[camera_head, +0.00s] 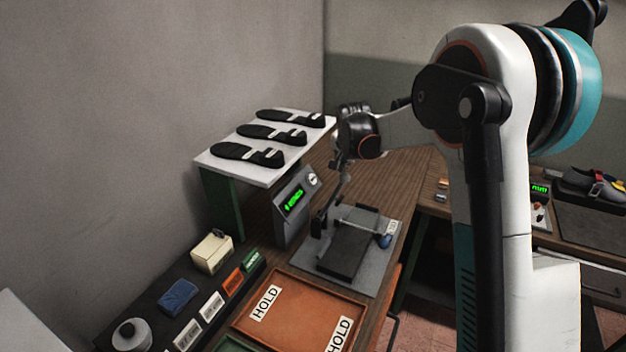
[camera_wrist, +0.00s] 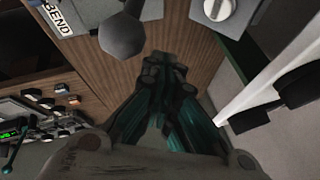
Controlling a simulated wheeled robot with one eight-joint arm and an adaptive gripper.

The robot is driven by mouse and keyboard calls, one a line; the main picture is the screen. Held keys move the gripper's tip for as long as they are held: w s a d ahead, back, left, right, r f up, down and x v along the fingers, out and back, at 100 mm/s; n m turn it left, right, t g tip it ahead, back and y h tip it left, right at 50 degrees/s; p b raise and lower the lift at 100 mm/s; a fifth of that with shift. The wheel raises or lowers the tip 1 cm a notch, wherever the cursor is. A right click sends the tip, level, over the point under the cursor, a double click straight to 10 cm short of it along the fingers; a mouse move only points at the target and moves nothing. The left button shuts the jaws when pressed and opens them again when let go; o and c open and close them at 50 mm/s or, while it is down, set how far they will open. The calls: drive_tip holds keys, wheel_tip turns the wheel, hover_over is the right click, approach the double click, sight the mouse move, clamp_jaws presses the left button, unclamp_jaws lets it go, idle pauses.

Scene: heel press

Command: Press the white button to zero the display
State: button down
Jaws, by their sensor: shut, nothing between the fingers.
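The grey display box (camera_head: 292,207) stands on the wooden bench, with green digits lit on its sloped face (camera_head: 294,200); the digits are too small to read surely. The round white button (camera_head: 312,179) sits at the box's upper right. In the wrist view, the white button (camera_wrist: 217,8) shows at the top edge, on the grey box. My gripper (camera_head: 341,163) is to the right of the button and apart from it. In the wrist view, my gripper (camera_wrist: 165,65) is shut and empty over bare wood, below and left of the button.
A press with a dark ball knob (camera_wrist: 121,38) stands close left of my fingers in the wrist view. A white-topped shelf (camera_head: 205,161) with black shoe soles stands behind the box. An orange HOLD tray (camera_head: 300,315) is in front. A second bench with another green display (camera_head: 540,189) is at right.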

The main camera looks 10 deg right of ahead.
sight(312, 179)
drive_tip(key=shift+s, duration=0.15)
drive_tip(key=shift+a, duration=0.1)
drive_tip(key=w+a+f+b, duration=0.2)
drive_tip(key=w+a+f, duration=0.2)
drive_tip(key=a+f, duration=0.1)
drive_tip(key=shift+a+f+b, duration=0.15)
drive_tip(key=shift+a+b, duration=0.15)
drive_tip(key=shift+b, duration=0.05)
idle(0.4)
drive_tip(key=shift+f, duration=0.1)
idle(1.3)
drive_tip(key=shift+w+a+f, duration=0.15)
drive_tip(key=shift+w+a, duration=0.05)
drive_tip(key=shift+a, duration=0.1)
drive_tip(key=shift+w+a+f+b, duration=0.25)
drive_tip(key=shift+a+f+b, duration=0.05)
drive_tip(key=shift+b, duration=0.1)
idle(0.9)
idle(0.3)
drive_tip(key=shift+s+d+r, duration=0.45)
drive_tip(key=shift+d+r, duration=0.1)
drive_tip(key=shift+d, duration=0.05)
